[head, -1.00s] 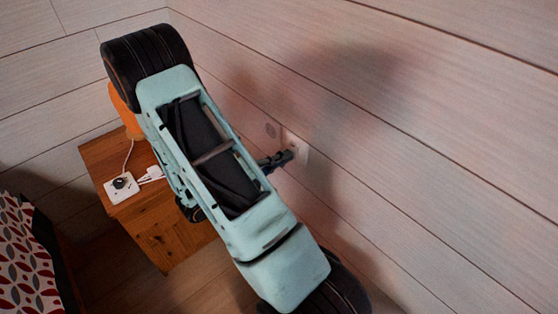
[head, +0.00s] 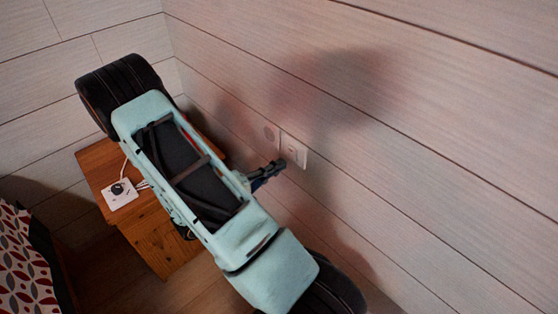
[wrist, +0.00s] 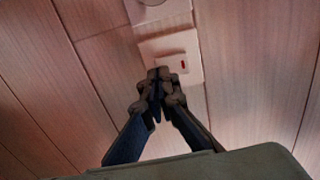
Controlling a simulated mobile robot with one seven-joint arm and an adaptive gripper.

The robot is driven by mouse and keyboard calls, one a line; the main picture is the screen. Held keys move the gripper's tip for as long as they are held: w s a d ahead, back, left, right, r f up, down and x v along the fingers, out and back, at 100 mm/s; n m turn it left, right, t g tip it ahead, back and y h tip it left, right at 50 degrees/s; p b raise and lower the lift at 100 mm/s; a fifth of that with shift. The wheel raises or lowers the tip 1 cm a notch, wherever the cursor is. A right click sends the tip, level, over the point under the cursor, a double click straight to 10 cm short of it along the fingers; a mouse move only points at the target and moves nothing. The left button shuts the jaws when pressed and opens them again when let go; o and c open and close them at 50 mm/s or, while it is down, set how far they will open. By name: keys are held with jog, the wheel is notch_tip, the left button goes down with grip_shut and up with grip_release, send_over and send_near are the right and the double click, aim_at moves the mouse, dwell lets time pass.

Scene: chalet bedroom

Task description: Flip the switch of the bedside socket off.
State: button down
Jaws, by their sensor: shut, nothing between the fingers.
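The bedside socket's pale switch plate (head: 293,150) is on the wall right of the nightstand. In the wrist view the plate (wrist: 176,46) shows a small red mark on its right part; the switch position is too small to tell. A round socket (head: 269,133) sits beside it, partly seen at the top of the wrist view. My gripper (head: 279,166) is shut and empty, its tips just below and left of the plate in the head view. In the wrist view my gripper (wrist: 160,74) covers the plate's lower edge. I cannot tell whether it touches.
A wooden nightstand (head: 160,245) stands in the corner, with a white box with a black knob (head: 119,191) and white cables on top. A bed with a patterned red-grey cover (head: 20,265) is at the lower left. The wall right of the plate is clear.

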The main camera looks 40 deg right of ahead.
jog(key=a+f+p, duration=0.1)
jog(key=a, duration=1)
jog(key=shift+s+f, duration=0.25)
jog(key=shift+s, duration=0.15)
